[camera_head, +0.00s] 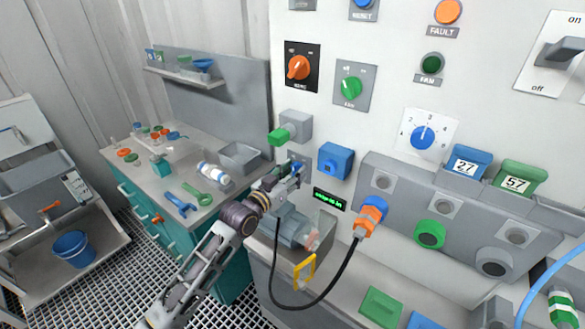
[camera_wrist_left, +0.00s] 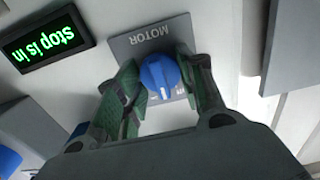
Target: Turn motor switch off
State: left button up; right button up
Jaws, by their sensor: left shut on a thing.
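The motor switch is a blue knob (camera_wrist_left: 158,76) with a white pointer mark, on a grey plate labelled MOTOR (camera_wrist_left: 150,38) in the left wrist view. My left gripper (camera_wrist_left: 160,92) has its two dark green fingers on either side of the knob and is shut on it. In the head view my left gripper (camera_head: 297,170) is at the panel's left part and hides most of the switch. My right gripper is not in view.
A display (camera_head: 328,199) with green text is close by; in the wrist view it reads "stop is in". A black cable with an orange plug (camera_head: 370,216) hangs below.

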pick_arm(q)
jog(key=shift+r+n+p, duration=0.15)
jog(key=shift+n+p, duration=0.4)
jog(key=shift+n, duration=0.25)
jog(key=shift+n+p, duration=0.55)
jog(key=shift+n, duration=0.15)
jog(key=shift+n+p, duration=0.4)
jog(key=shift+n, duration=0.3)
jog(key=shift+n+p, duration=0.4)
jog(key=shift+n, duration=0.4)
jog(key=o, duration=1)
jog(key=shift+o, duration=0.2)
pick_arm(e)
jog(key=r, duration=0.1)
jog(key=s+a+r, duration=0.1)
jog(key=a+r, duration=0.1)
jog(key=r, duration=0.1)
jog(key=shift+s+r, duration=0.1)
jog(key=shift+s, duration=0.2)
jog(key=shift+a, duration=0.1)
